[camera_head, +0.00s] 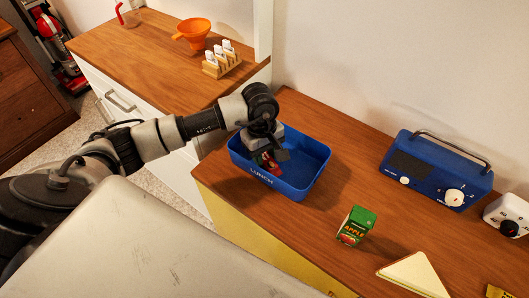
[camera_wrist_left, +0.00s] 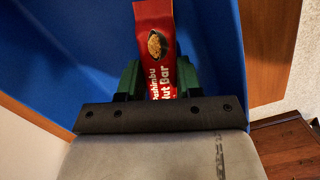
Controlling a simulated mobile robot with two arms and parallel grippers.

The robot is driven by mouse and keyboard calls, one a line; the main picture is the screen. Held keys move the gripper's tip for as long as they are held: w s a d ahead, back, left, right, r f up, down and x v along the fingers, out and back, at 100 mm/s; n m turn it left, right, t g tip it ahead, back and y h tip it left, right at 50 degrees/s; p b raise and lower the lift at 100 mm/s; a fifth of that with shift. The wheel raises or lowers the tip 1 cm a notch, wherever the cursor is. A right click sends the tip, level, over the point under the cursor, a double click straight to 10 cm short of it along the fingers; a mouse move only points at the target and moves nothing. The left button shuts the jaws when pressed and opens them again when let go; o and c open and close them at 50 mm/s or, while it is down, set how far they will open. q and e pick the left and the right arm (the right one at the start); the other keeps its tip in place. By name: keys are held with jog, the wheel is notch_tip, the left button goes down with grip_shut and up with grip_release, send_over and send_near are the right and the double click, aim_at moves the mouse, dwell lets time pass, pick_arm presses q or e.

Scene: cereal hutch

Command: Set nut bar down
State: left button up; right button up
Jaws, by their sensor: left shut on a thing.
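The nut bar (camera_wrist_left: 157,45) has a red wrapper with white lettering and a picture of a nut. My left gripper (camera_head: 270,160) is shut on it, inside the left part of the blue lunch box (camera_head: 318,160), which is marked LUNCH. In the left wrist view the bar stands between the green fingers of my left gripper (camera_wrist_left: 160,80), with the blue box around and behind it. In the head view the red bar (camera_head: 268,166) shows just below the fingers, partly hidden. I cannot tell whether it touches the box floor. My right gripper is not in view.
A green apple juice carton (camera_head: 356,226) stands in front of the box. A sandwich (camera_head: 415,275) and a yellow packet (camera_head: 499,292) lie at the front right. A blue radio (camera_head: 437,168) stands behind. The box's right part looks empty.

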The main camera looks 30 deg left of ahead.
pick_arm(q)
jog(key=o, duration=0.9)
jog(key=shift+f, duration=0.1)
jog(key=shift+r+p, duration=0.3)
jog(key=shift+p, duration=0.05)
jog(key=r, duration=0.4)
jog(key=a+r+b, duration=0.1)
jog(key=r, duration=0.2)
jog(key=r+b, duration=0.1)
jog(key=r, duration=0.3)
jog(key=shift+w+a+r, duration=0.15)
jog(key=shift+w+r, duration=0.15)
jog(key=shift+r, duration=0.05)
